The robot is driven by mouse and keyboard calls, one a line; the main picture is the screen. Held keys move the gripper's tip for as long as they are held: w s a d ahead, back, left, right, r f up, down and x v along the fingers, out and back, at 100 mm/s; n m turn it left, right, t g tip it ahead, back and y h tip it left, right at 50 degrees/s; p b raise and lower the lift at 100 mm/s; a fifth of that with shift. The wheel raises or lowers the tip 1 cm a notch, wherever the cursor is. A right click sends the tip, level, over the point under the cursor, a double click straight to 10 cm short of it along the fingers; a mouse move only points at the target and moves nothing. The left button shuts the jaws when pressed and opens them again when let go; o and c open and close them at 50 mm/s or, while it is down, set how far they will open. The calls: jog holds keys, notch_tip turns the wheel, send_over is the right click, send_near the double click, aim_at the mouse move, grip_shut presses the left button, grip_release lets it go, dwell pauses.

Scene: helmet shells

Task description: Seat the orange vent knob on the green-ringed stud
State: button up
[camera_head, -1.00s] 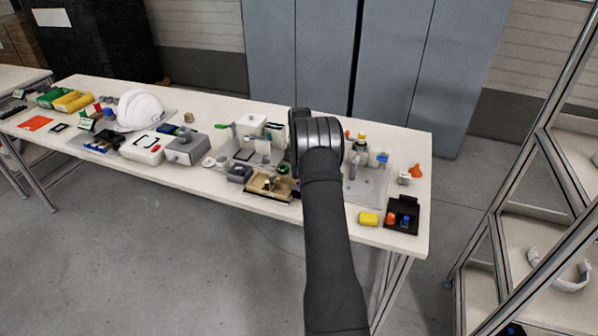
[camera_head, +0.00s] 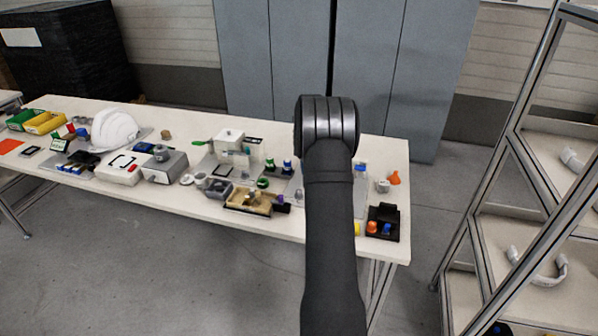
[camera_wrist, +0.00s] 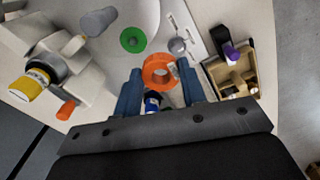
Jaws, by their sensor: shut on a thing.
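The orange vent knob (camera_wrist: 160,72), a ring with a hole in its middle, sits between the two blue fingers of my gripper (camera_wrist: 159,80) in the wrist view. The gripper is shut on it. The green-ringed stud (camera_wrist: 132,39) stands on a pale plate just beyond the knob, a little to the left in that view. Knob and stud look apart; the height between them is unclear. In the head view my own arm hides my gripper, the held knob and the stud.
In the wrist view, a grey knob (camera_wrist: 177,45) stands right of the stud and a grey cylinder (camera_wrist: 98,22) left of it. A yellow-banded bottle (camera_wrist: 30,85) is at left, a wooden tray (camera_wrist: 235,88) at right. In the head view, a black holder (camera_head: 383,212) stands near the table's right end.

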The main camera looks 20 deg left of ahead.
jog(key=w+d, duration=0.3)
jog(key=w, duration=0.1)
jog(key=shift+n, duration=0.3)
notch_tip(320, 180, down, 9)
jog(key=shift+a, duration=0.15)
jog(key=shift+f, duration=0.1)
jog(key=o, duration=0.9)
jog(key=shift+o, duration=0.2)
notch_tip(320, 180, up, 12)
